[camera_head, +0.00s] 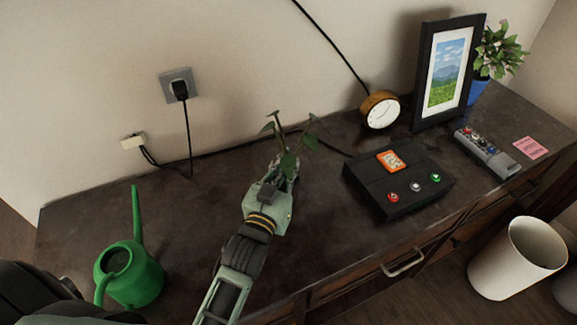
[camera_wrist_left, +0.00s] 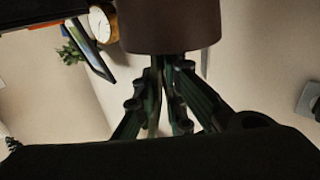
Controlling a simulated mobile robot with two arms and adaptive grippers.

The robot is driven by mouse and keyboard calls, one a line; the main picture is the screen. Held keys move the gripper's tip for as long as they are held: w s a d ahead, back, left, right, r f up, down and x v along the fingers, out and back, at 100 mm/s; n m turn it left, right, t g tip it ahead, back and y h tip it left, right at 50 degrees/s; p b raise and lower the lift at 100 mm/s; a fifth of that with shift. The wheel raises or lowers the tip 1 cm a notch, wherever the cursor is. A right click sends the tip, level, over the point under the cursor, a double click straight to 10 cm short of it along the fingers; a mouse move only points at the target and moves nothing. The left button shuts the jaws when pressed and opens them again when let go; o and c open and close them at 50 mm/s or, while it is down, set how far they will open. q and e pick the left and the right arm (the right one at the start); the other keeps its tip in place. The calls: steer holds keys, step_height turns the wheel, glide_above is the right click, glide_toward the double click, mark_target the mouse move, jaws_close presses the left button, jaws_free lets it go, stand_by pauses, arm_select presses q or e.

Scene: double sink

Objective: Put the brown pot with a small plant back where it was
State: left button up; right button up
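The small plant (camera_head: 289,143) stands upright at the middle of the dark tabletop, its green leaves showing beyond my left gripper (camera_head: 285,177). Its pot is mostly hidden behind that gripper in the head view. In the left wrist view, the brown pot (camera_wrist_left: 170,27) fills the top middle. My left gripper's fingers (camera_wrist_left: 165,75) are close together there and meet the pot's edge. They look shut on it, though their tips are hidden. I cannot tell whether the pot touches the table. My right gripper is not in view.
A green watering can (camera_head: 130,274) stands at the left front. A black box with buttons (camera_head: 398,186) is to the right of the plant. Bare tabletop (camera_head: 85,210) lies left.

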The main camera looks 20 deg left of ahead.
arm_select(q)
steer(key=o, duration=0.4)
steer(key=shift+r, duration=0.1)
